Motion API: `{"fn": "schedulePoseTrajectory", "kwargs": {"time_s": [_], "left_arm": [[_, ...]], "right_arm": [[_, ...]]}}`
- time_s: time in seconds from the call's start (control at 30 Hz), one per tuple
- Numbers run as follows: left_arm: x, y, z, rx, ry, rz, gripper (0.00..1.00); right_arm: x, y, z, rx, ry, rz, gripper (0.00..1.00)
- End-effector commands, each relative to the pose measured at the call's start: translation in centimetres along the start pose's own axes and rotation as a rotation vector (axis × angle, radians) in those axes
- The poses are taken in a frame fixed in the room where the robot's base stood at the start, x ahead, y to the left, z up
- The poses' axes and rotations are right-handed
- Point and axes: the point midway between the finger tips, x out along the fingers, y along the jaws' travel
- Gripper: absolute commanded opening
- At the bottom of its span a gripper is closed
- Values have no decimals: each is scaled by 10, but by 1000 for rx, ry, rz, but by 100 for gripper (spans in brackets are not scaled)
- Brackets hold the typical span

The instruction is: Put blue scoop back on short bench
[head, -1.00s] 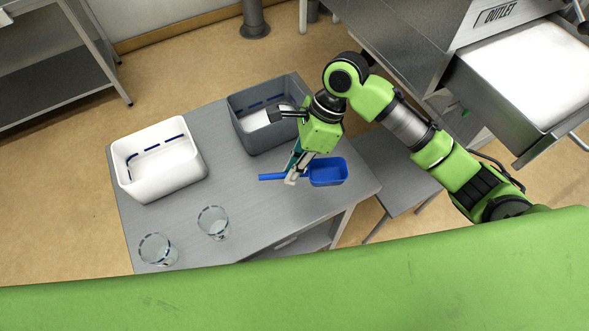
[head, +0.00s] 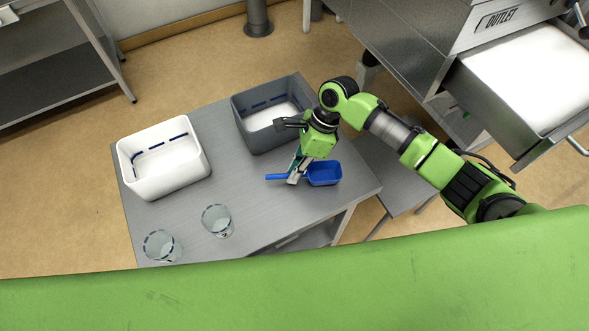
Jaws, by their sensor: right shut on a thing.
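The blue scoop (head: 324,173) is over the right part of the grey bench (head: 250,205), with its bowl to the right and its handle to the left. My right gripper (head: 294,178) is shut on the scoop's handle near the bowl. The scoop looks close to the bench top; I cannot tell whether it touches. My left gripper is not in view.
A grey bin (head: 240,125) stands just behind my right gripper, and a white bin (head: 165,182) at the bench's left. Two clear cups, one (head: 217,221) nearer the middle and one (head: 160,247) front left, stand on it. A lower surface (head: 395,180) and an open outlet drawer (head: 525,85) are right.

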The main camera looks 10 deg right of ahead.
Motion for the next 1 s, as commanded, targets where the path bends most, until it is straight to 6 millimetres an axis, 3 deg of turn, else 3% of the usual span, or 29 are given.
{"fn": "schedulePoseTrajectory", "kwargs": {"time_s": [0.1,0.13,0.17,0.57,0.77,1.0], "left_arm": [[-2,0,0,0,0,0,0],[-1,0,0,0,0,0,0],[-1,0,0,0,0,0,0],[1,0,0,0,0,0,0],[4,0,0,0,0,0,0],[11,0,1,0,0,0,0]], "right_arm": [[2,0,-1,1,0,1,0],[2,0,-1,1,0,0,18],[2,0,-1,1,0,0,26],[0,0,0,0,0,-1,27],[-28,-1,0,-1,-1,-4,27],[-80,-1,0,0,-1,-3,27]]}}
